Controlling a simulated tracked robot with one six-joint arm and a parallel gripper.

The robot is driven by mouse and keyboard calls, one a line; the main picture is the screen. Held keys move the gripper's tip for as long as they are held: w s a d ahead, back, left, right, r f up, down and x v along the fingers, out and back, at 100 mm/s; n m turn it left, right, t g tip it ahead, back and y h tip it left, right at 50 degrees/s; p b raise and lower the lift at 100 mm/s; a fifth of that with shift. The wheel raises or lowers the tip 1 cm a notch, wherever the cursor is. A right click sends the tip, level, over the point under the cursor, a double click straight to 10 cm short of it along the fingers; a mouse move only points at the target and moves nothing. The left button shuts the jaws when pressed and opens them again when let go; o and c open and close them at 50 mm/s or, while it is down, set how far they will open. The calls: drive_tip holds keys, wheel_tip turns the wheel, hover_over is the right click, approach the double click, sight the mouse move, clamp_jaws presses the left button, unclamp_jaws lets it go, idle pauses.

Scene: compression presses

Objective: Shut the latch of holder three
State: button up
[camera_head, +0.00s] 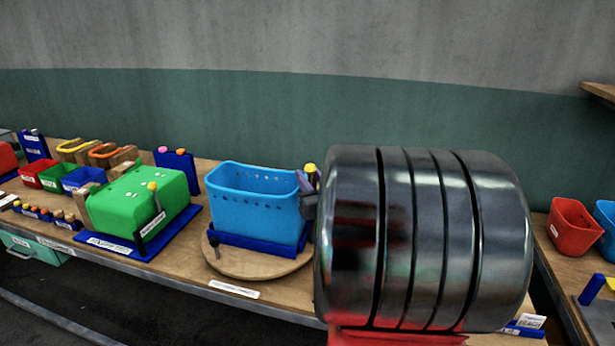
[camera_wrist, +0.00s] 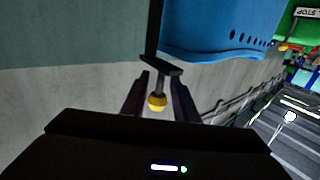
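A blue basket (camera_head: 255,205) sits in a dark blue holder (camera_head: 258,246) on a round wooden turntable. Which number this holder has is not legible. A black lever (camera_wrist: 155,40) with a yellow knob (camera_wrist: 157,101) stands beside the basket in the wrist view; the knob (camera_head: 310,168) also shows at the basket's right side in the head view. My gripper (camera_wrist: 159,98) has its two fingers either side of the knob, with gaps visible. In the head view my gripper is mostly hidden behind my arm. The basket (camera_wrist: 225,25) is beyond the fingers in the wrist view.
Small red, green and blue bins stand further left. A red bin (camera_head: 573,228) is at the right. The green-grey wall (camera_head: 260,120) runs behind the bench.

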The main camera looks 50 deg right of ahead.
drive_tip(key=shift+c, duration=0.3)
drive_tip(key=c, duration=0.6)
drive_tip(key=shift+r, duration=0.1)
clamp_jaws()
